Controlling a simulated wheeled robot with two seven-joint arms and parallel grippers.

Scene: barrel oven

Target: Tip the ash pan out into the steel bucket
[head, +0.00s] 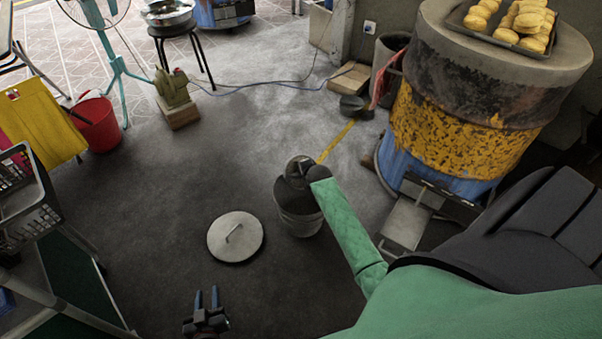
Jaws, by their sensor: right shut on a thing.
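The steel bucket (298,222) is grey, with a dark inside, in the middle of the head view. My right gripper (297,170) is over its far rim, at the end of a green arm from the lower right. It is shut, seemingly on the bucket's handle; the grip itself is hidden by the wrist. A flat grey metal tray (405,222), seemingly the ash pan, juts out low at the foot of the barrel oven, right of the bucket. Its contents cannot be made out. My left gripper (207,301) is open and empty at the bottom edge, left of the bucket.
A round grey lid (235,238) with a handle lies on the floor left of the bucket. The barrel oven (455,120) stands at the right, with a tray of buns on top. A yellow stick (337,141) lies behind the bucket.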

